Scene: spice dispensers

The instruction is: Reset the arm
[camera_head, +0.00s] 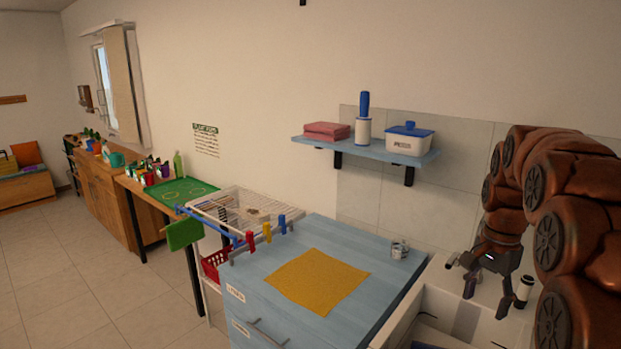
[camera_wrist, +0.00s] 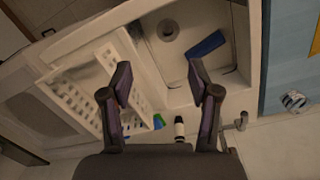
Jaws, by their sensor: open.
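My reddish-brown arm comes down on the right of the head view. My gripper (camera_head: 486,300) hangs at its end over the white sink unit, fingers apart and pointing down. In the wrist view the two dark fingers (camera_wrist: 160,82) are spread wide with nothing between them. Below them are a white basin (camera_wrist: 150,55) with a round drain and a white slatted rack (camera_wrist: 85,85). The gripper appears to hold and touch nothing.
A blue cabinet (camera_head: 383,275) with a yellow cloth (camera_head: 316,281) and a small patterned mug (camera_head: 399,249) stands left of the sink. A wall shelf (camera_head: 368,150) holds pink cloths, a blue-handled roller and a blue-lidded box. A black-and-white bottle (camera_wrist: 180,128) and a tap (camera_wrist: 236,122) are near the sink.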

